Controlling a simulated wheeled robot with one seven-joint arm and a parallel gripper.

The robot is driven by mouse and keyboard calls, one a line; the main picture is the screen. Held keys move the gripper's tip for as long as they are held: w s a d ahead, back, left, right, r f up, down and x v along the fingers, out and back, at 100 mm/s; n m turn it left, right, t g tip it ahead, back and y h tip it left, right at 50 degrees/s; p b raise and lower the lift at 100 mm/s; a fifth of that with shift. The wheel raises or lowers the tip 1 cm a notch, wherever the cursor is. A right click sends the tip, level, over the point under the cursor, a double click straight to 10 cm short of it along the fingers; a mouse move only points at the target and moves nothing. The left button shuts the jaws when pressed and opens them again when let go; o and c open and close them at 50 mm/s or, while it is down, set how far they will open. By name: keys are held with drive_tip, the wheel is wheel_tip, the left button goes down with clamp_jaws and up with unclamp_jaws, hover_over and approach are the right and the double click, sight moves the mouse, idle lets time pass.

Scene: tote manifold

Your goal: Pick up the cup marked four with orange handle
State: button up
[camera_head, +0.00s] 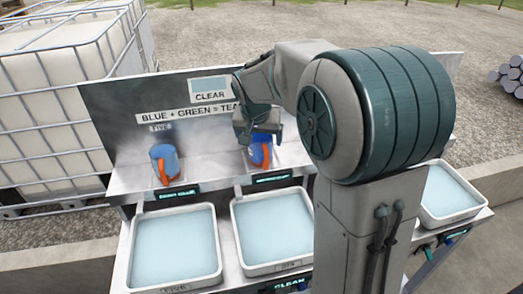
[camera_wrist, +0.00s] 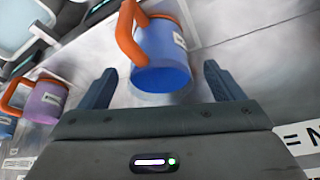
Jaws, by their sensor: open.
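In the wrist view a blue cup (camera_wrist: 163,50) with an orange handle (camera_wrist: 130,30) and a small white label lies just ahead of my gripper (camera_wrist: 159,72). The label is too blurred to read. The fingers are apart and empty, one toward each side of the cup's near end. In the head view my gripper (camera_head: 258,128) is just above a blue cup (camera_head: 258,154) with an orange handle, which it partly hides. Another blue cup (camera_head: 168,158) with an orange handle stands to its left, under a FIVE sign. I cannot make out a cup marked four.
A purple cup (camera_wrist: 47,100) and part of a blue cup (camera_wrist: 6,127) show at the wrist view's left. Trays of pale liquid (camera_head: 173,286) stand in front of the shelf. The back panel (camera_head: 115,135) rises close behind the cups. My arm hides the shelf's right part.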

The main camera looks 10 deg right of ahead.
sight(260, 146)
drive_tip(key=p+x, duration=0.1)
drive_tip(key=x, duration=0.4)
drive_tip(key=c, duration=1.1)
drive_tip(key=shift+o, duration=0.2)
